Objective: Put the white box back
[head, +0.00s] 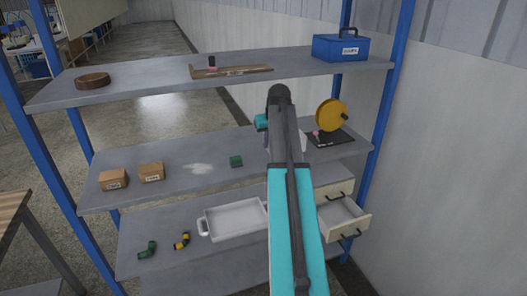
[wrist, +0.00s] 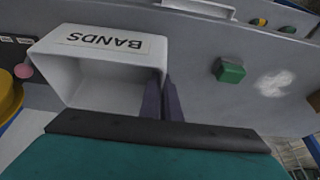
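The white box (wrist: 85,60), labelled BANDS, fills the upper left of the wrist view with its open inside facing the camera. My gripper (wrist: 165,95) has its two dark fingers close together on either side of one thin wall of the box. In the head view only a white sliver of the box (head: 302,141) shows beside my arm, over the middle shelf (head: 215,185). My arm hides the rest and most of my gripper there. I cannot tell whether the box touches the shelf.
A green block (head: 236,161) and a pale patch (head: 197,168) lie left of my arm. A yellow disc (head: 331,115) on a dark stand is close on the right. Two cardboard boxes (head: 151,172) sit left. Below are a white tray (head: 235,220) and an open drawer (head: 345,217).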

